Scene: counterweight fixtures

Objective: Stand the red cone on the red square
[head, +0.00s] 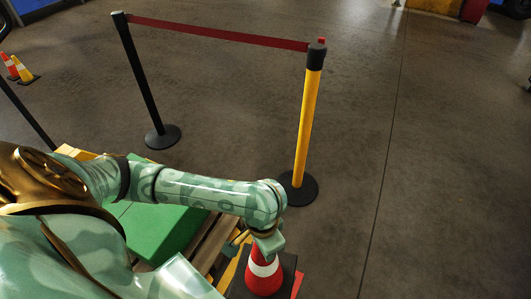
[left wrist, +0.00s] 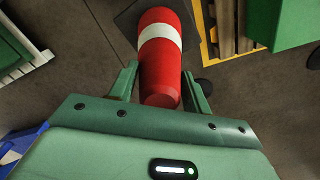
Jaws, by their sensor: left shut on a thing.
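The red cone (head: 262,278) has a white band and a black square base, and is at the bottom of the head view. My left gripper (head: 262,242) is shut on its top. In the left wrist view the cone (left wrist: 162,70) runs between the two green fingers of this gripper (left wrist: 160,72), with its dark base away from the palm. A red patch (head: 297,285), probably the red square, shows at the right edge of the base; the rest is hidden. I cannot tell whether the base touches it. My right gripper is in neither view.
A yellow post (head: 306,130) and a black post (head: 143,85) joined by a red belt (head: 215,33) stand ahead. A green box (head: 175,238) and wooden slats (head: 213,243) lie left of the cone. Small cones (head: 20,68) stand far left. Floor at right is clear.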

